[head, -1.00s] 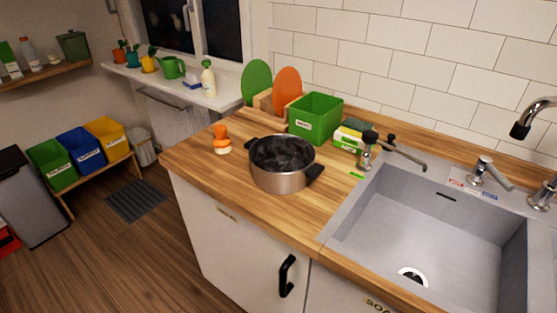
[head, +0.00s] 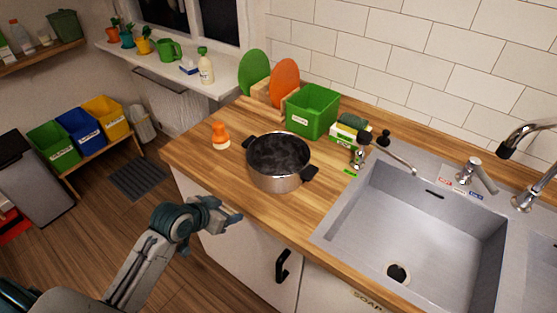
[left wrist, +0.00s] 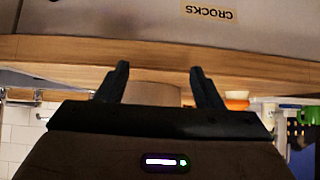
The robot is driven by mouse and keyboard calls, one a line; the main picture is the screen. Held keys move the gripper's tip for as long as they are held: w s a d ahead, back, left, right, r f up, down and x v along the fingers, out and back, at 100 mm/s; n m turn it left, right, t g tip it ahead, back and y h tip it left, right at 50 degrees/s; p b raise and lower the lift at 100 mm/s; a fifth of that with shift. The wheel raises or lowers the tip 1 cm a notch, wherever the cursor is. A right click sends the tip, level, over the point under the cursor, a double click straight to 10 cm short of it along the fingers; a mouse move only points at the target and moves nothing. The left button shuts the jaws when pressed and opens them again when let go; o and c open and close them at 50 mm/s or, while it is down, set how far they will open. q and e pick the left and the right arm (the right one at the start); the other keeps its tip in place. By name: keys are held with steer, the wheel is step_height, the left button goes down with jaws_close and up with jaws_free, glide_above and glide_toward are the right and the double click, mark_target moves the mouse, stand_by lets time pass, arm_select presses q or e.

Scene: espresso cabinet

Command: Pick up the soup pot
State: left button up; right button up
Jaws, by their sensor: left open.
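The soup pot (head: 275,182) is a steel pot with a dark interior and two black side handles. It stands upright on the wooden counter, left of the sink. My left gripper (head: 228,211) is open and empty, in front of the counter's edge, to the lower left of the pot and apart from it. In the left wrist view, which looks upside down, the spread dark fingers (left wrist: 158,85) show with the counter edge behind them. A brownish shape between them may be the pot, but I cannot tell for sure. My right gripper is not in view.
The sink (head: 425,225) is to the right. A cabinet handle (head: 282,266) sticks out below. The counter's front left is clear.

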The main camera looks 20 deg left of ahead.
arm_select(q)
steer(key=w+a+r+t+h, duration=0.2)
steer(key=w+a+r+t, duration=0.25)
steer(key=w+r, duration=0.7)
steer(key=p, duration=0.3)
glide_toward(255, 137)
steer(key=w, duration=0.2)
steer(key=shift+g, duration=0.45)
steer(key=x, duration=0.2)
steer(key=p+x, duration=0.1)
steer(key=x, duration=0.1)
steer(key=shift+d+f+p, duration=0.1)
steer(key=shift+d+p, duration=0.2)
steer(key=shift+d, duration=0.1)
steer(key=shift+w+f, duration=0.15)
steer(key=shift+c, duration=0.7)
steer(key=c, duration=0.7)
jaws_close()
